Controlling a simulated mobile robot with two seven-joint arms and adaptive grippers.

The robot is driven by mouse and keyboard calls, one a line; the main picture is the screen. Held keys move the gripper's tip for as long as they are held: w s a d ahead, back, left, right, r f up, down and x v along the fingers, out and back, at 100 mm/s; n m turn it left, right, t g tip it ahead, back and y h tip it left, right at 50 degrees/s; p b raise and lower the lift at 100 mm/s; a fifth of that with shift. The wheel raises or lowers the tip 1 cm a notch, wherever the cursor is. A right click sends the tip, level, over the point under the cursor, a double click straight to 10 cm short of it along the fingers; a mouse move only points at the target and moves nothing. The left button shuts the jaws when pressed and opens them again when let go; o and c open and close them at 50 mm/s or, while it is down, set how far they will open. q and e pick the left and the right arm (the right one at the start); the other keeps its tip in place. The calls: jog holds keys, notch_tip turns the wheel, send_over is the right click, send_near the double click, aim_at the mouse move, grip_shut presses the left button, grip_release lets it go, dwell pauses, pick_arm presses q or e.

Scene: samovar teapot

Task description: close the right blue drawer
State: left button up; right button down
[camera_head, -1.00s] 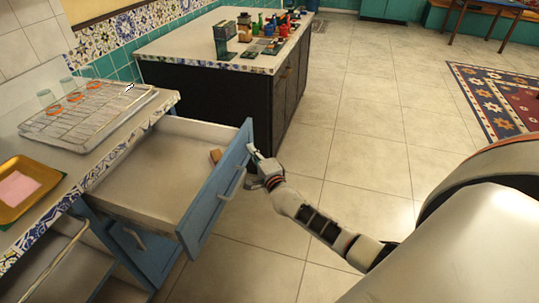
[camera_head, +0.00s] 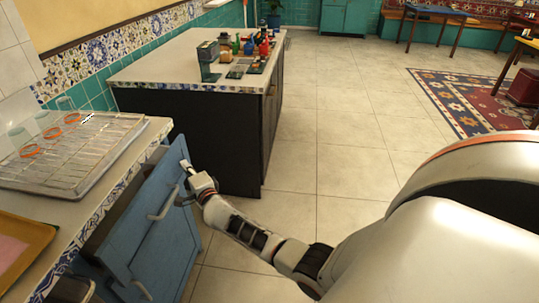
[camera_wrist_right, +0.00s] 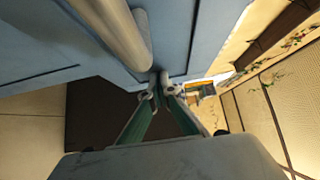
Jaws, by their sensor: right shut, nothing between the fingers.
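In the right wrist view the closed fingertips (camera_wrist_right: 161,88) are against or very near the blue front, beside the thick handle (camera_wrist_right: 115,32). Exact contact is hard to tell.
The counter (camera_head: 75,212) above the drawer holds a wire rack tray (camera_head: 75,160) with glasses and a gold tray (camera_head: 25,240). A dark island (camera_head: 190,130) with bottles and boxes on top stands beyond.

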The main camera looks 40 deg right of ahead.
jog(key=w+a, duration=0.1)
jog(key=w+a+b, duration=0.1)
jog(key=w+a, duration=0.1)
jog(key=w, duration=0.1)
jog(key=shift+a+f, duration=0.15)
jog(key=shift+f, duration=0.1)
jog(key=shift+w+a+r+b, duration=0.1)
jog(key=shift+w+a+b, duration=0.05)
jog(key=shift+w+b, duration=0.15)
jog(key=shift+w+a+r, duration=0.1)
jog(key=shift+r, duration=0.1)
pick_arm(q)
jog(key=shift+w+d+r, duration=0.4)
jog(key=shift+w+r, duration=0.05)
jog(key=shift+w, duration=0.3)
pick_arm(e)
jog(key=shift+r, duration=0.1)
pick_arm(q)
jog(key=shift+s+a+f, duration=0.1)
jog(key=shift+s+f, duration=0.1)
pick_arm(e)
jog(key=shift+w+a+r, duration=0.1)
jog(key=shift+a+r, duration=0.05)
jog(key=shift+r, duration=0.05)
